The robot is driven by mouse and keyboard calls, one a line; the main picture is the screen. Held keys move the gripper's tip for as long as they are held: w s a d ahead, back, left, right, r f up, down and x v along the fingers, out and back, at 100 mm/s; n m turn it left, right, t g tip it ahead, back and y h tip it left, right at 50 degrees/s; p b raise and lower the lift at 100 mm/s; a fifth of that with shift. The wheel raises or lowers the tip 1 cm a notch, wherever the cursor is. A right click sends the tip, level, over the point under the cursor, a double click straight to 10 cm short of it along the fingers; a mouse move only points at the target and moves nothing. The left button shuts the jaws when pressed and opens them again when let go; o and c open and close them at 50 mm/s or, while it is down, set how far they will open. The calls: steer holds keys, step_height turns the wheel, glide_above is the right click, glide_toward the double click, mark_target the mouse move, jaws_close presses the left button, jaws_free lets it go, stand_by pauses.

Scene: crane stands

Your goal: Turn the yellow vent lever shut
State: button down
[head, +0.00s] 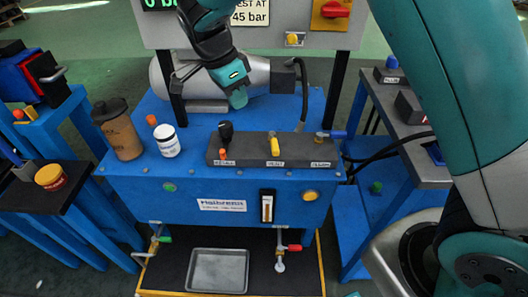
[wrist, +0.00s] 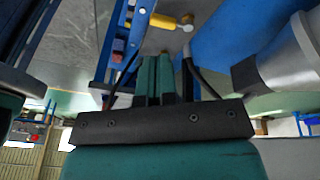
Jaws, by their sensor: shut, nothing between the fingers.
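The yellow vent lever (head: 274,146) is on the dark valve block (head: 240,150) on top of the blue bench. It points roughly toward the front in the head view. My gripper (head: 238,97) is shut and empty. It hangs in front of the grey motor, up and left of the lever in the picture, and does not touch it. In the wrist view my shut fingers (wrist: 154,75) show side by side. A yellow piece (wrist: 163,21) lies beyond them; I cannot tell whether it is the vent lever.
A black-handled lever (head: 225,133) and a blue-handled valve (head: 330,134) flank the yellow lever. A white jar (head: 166,140) and a brown canister (head: 119,130) stand at the bench's left. The grey motor (head: 262,76) and the upright panel (head: 268,30) are behind. A side bench (head: 412,120) stands right.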

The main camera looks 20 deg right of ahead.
mark_target(274, 144)
steer(key=f+m, duration=0.1)
steer(key=f, duration=0.4)
steer(key=w+d+f+m+b, duration=0.1)
steer(key=f+m, duration=0.1)
steer(key=f, duration=0.3)
steer(key=d+f+m+h+b, duration=0.1)
steer(key=f, duration=0.4)
steer(key=shift+w+d+m, duration=0.15)
steer(key=shift+m, duration=0.25)
steer(key=shift+s+d, duration=0.15)
steer(key=shift+d, duration=0.45)
steer(key=shift+s+d, duration=0.15)
steer(key=shift+d, duration=0.45)
steer(key=shift+s+d, duration=0.2)
steer(key=shift+d, duration=0.55)
steer(key=shift+a, duration=0.1)
steer(key=shift+s+d+n+p, duration=0.15)
steer(key=shift+d+n+p, duration=0.05)
steer(key=shift+n+p, duration=0.1)
